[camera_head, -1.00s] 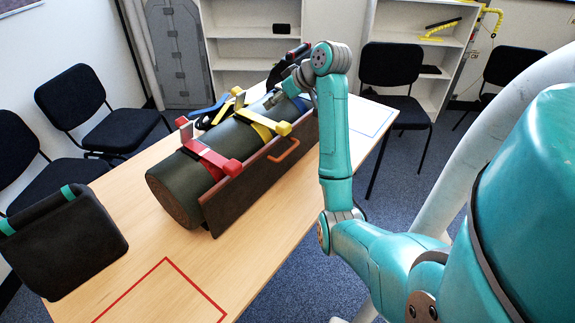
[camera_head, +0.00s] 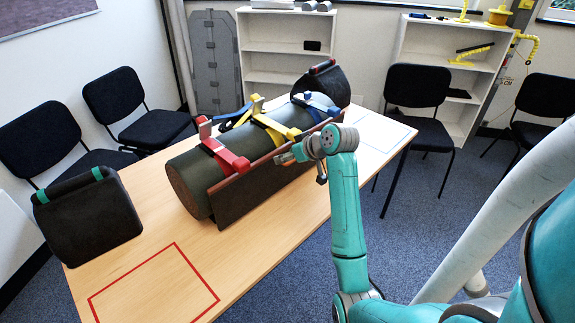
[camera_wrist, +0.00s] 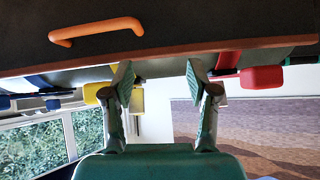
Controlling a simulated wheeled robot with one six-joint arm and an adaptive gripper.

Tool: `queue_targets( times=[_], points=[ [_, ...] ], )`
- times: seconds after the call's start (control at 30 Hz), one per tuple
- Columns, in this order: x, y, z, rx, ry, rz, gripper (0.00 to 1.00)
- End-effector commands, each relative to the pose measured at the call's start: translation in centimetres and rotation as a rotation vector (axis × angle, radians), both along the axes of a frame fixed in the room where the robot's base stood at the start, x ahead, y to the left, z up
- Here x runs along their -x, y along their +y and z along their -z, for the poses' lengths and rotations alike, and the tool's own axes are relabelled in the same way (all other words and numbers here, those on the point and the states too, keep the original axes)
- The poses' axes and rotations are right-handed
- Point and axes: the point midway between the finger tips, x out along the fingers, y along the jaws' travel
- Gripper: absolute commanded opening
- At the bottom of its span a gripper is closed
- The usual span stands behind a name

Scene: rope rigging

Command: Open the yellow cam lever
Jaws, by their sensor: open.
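The yellow cam lever (camera_head: 292,133) is on the yellow strap around the middle of a dark green cylinder (camera_head: 185,170) lying on the table. It ends in a yellow block at the top of the brown side panel (camera_head: 240,196). In the wrist view, yellow parts (camera_wrist: 93,92) show behind and beside the left finger. My gripper (camera_head: 284,158) is in front of the panel, a little below the yellow lever. In the wrist view it (camera_wrist: 159,80) is open, with nothing between the fingers. The panel's edge crosses just beyond the fingertips; I cannot tell whether they touch.
A red lever (camera_head: 236,164) and a blue strap (camera_head: 318,103) flank the yellow one. An orange handle (camera_wrist: 97,30) sticks out from the panel. A black bag (camera_head: 88,220) stands on the table (camera_head: 135,275) at left. The red-outlined area (camera_head: 155,288) is clear.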

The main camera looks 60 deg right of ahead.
Motion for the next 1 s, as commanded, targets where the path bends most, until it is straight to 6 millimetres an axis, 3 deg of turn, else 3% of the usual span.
queue_targets(
  times=[0.3, 1.0],
  points=[
    [-0.3, 1.6, 1.8, -0.006, -0.014, 0.009, 0.58],
    [-0.3, 1.9, 2.2, -0.008, -0.015, 0.011, 0.58]
  ],
)
